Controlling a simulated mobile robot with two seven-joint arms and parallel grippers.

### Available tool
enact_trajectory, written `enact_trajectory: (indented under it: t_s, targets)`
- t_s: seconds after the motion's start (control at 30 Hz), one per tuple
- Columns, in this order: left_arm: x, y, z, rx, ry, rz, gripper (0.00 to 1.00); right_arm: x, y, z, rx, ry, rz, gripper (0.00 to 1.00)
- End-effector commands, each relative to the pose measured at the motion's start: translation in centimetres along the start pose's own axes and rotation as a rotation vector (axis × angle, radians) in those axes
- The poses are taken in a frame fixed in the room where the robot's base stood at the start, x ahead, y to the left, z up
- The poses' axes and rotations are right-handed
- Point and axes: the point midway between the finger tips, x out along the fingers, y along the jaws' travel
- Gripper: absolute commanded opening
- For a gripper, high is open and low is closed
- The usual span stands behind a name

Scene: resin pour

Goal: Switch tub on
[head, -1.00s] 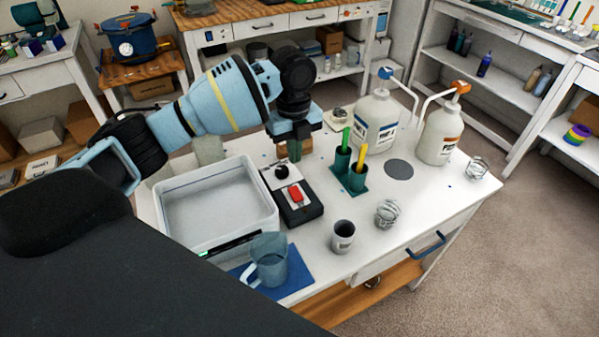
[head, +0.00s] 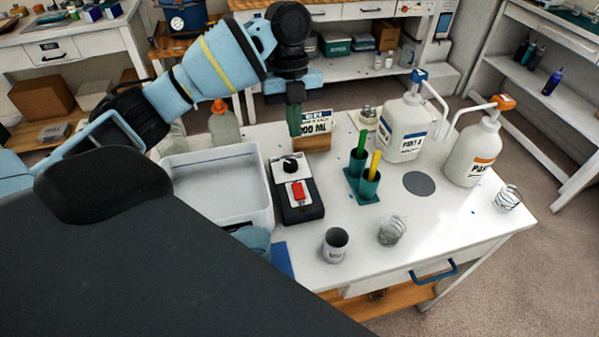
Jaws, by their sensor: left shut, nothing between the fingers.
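The white tub (head: 268,205) stands on the left of the white table, its front partly hidden by a dark part of my own body. Against its right side is a black control box (head: 303,213) with a red rocker switch (head: 298,190) and a black knob (head: 290,165) on a white plate. My left gripper (head: 294,130) points down behind the knob, in front of a small sign, clear of the switch. Its green fingers are shut with nothing between them. My right gripper is out of view.
A green holder (head: 368,190) with green and yellow sticks stands right of the box. Two pump bottles (head: 405,130) (head: 472,150) stand farther right.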

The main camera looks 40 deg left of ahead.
Motion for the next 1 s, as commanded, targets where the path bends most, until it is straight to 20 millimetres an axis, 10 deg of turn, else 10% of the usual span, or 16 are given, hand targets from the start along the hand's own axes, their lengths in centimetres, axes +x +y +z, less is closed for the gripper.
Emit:
enact_trajectory:
  t_s: [0.37, 1.0]
  targets:
    - [0.7, 0.0, 0.0, -0.001, -0.001, 0.002, 0.00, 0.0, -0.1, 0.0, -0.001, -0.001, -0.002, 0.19]
    - [11.4, 0.0, 0.5, -0.002, -0.001, 0.003, 0.00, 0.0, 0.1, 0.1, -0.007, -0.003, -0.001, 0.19]
